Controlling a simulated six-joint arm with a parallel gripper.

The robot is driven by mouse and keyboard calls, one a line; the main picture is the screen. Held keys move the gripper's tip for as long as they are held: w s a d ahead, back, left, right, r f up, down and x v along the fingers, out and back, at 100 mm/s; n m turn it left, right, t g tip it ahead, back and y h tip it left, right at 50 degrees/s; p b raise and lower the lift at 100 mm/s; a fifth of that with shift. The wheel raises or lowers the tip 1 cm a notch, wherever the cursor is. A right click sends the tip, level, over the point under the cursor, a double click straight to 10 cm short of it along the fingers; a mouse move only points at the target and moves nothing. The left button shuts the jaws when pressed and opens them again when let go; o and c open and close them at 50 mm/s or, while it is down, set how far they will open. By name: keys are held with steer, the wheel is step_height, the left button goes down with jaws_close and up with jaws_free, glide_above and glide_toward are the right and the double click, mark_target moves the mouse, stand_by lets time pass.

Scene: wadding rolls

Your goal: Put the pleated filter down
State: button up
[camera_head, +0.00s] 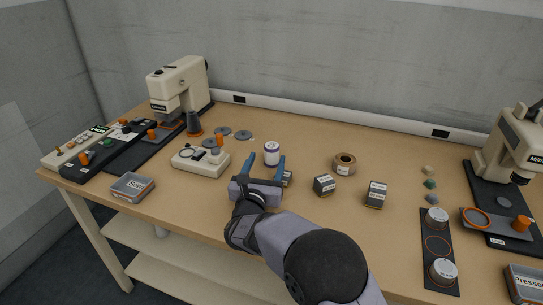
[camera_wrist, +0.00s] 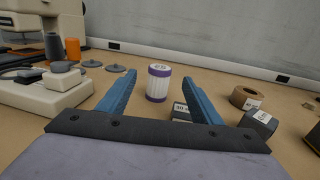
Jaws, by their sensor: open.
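The pleated filter, a white cylinder with purple end bands (camera_head: 272,153), stands upright on the table. In the wrist view the filter (camera_wrist: 158,83) is ahead of my gripper, in the gap between its two blue fingers. My gripper (camera_head: 267,162) is open and low over the table, on the near side of the filter. In the wrist view, the fingers of my gripper (camera_wrist: 161,98) show clear space on both sides of the filter, with no contact visible.
A small dark box (camera_wrist: 181,111) is close to the right finger. A tape roll (camera_head: 344,163) and dark boxes (camera_head: 324,184) (camera_head: 376,194) lie to the right. A white scale-like device (camera_head: 201,161) stands left, with grey discs behind it. The table behind the filter is clear.

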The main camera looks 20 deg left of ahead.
mark_target(275, 153)
step_height(275, 153, up, 19)
steer(key=w+d+m+g+y+p, duration=0.2)
steer(key=m+g+y+p, duration=0.15)
steer(key=m, duration=1.15)
steer(key=w+d+m+g+y+p, duration=0.1)
steer(key=d+m+g+y+p, duration=0.2)
steer(key=m, duration=1.1)
steer(key=shift+g+y, duration=0.45)
steer(key=shift+y, duration=0.1)
steer(key=f, duration=0.6)
steer(key=a+f, duration=0.1)
steer(key=f, duration=1.1)
steer(key=shift+w+a+f, duration=0.1)
steer(key=shift+a+f, duration=0.05)
steer(key=shift+f, duration=0.15)
steer(key=shift+x, duration=1.05)
